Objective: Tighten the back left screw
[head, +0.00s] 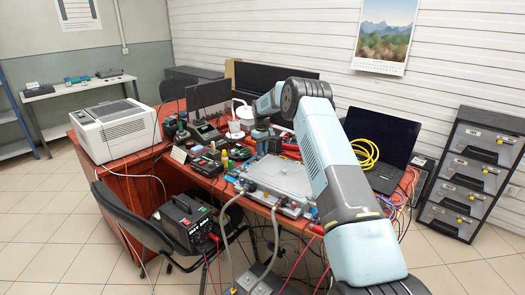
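A flat grey metal plate (283,180) lies on the red-brown table, with small fittings along its front edge and grey hoses (228,218) running down from that edge. My arm reaches over the plate's right side and bends back to the left. My gripper (264,148) points down at the plate's back left corner. Its fingers are too small and dark to tell open from shut, or whether they touch anything. The back left screw cannot be made out; the gripper and wrist cover that corner.
Small tools and bottles crowd the table left of the plate. A dark laptop (385,145) and a coiled yellow cable (364,152) are at the right. A white printer (115,128) stands at the left end. A black power supply (188,222) sits in front, below the tabletop.

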